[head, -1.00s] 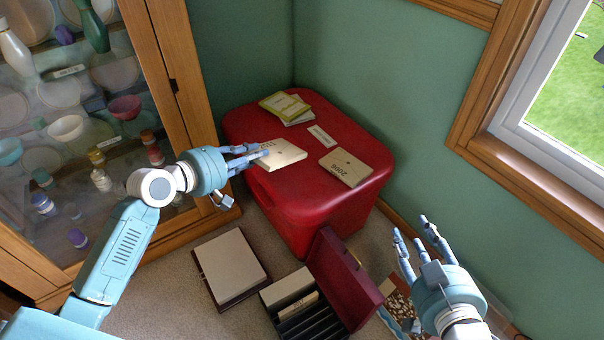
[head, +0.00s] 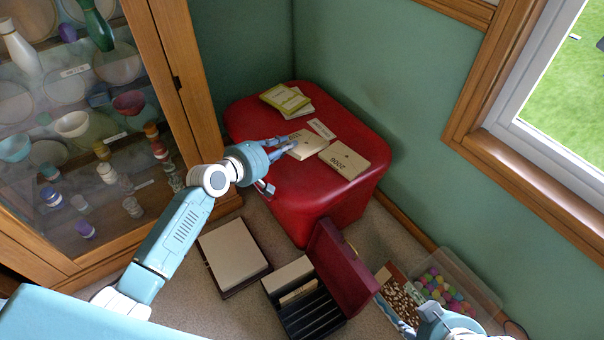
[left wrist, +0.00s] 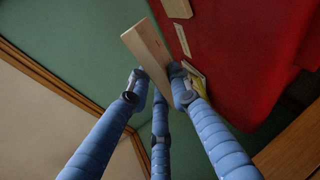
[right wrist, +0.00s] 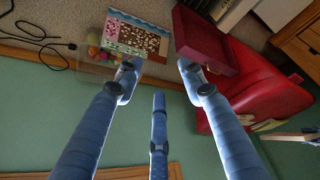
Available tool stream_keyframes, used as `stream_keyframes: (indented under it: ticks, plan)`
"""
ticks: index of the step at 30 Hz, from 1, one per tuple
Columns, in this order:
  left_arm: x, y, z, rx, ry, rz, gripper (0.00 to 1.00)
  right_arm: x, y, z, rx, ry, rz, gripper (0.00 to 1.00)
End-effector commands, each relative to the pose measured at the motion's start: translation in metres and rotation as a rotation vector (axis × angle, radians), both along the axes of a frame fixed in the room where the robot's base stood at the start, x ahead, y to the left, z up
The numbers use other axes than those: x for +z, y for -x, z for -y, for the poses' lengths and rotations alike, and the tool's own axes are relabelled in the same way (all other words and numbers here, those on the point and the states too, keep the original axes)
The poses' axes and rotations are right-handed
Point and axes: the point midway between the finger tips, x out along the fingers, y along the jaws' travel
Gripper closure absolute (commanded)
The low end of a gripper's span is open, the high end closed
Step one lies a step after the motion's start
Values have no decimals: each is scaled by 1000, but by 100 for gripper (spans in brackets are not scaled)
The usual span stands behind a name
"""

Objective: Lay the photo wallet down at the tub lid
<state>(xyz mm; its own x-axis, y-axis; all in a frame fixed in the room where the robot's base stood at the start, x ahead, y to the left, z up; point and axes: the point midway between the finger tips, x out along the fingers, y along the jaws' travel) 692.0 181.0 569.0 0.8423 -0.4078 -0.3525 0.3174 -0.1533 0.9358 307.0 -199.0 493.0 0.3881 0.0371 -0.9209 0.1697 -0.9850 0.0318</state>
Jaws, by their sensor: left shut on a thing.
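The red tub (head: 310,212) stands in the corner with its red lid (head: 262,170) on top. My left gripper (head: 287,149) is over the lid, shut on a beige photo wallet (head: 308,147). The wallet also shows between the fingers (left wrist: 157,82) in the left wrist view (left wrist: 147,48), tilted there. I cannot tell whether it touches the lid. A second beige wallet (head: 346,160), marked with a number, lies just right of it. A white label (head: 321,128) lies behind them. My right gripper (right wrist: 157,72) is open and empty, mostly cut off in the head view.
Green and white booklets (head: 286,99) lie at the lid's back left. The lid's front left is bare. A glass cabinet (head: 165,80) stands left. On the floor are an open maroon box (head: 340,275), a flat box (head: 234,256) and a clear bin of coloured balls (head: 450,290).

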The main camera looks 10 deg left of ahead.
Motion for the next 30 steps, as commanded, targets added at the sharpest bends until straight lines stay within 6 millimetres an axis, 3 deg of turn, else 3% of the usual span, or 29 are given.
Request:
stream_keyframes:
  ticks: [14,30]
  plan:
    - [-19,0,0,1,0,1,100,16,-67,-21,22,-58,273,60]
    - [-31,0,-1,1,0,2,100,70,-128,-44,46,-129,596,60]
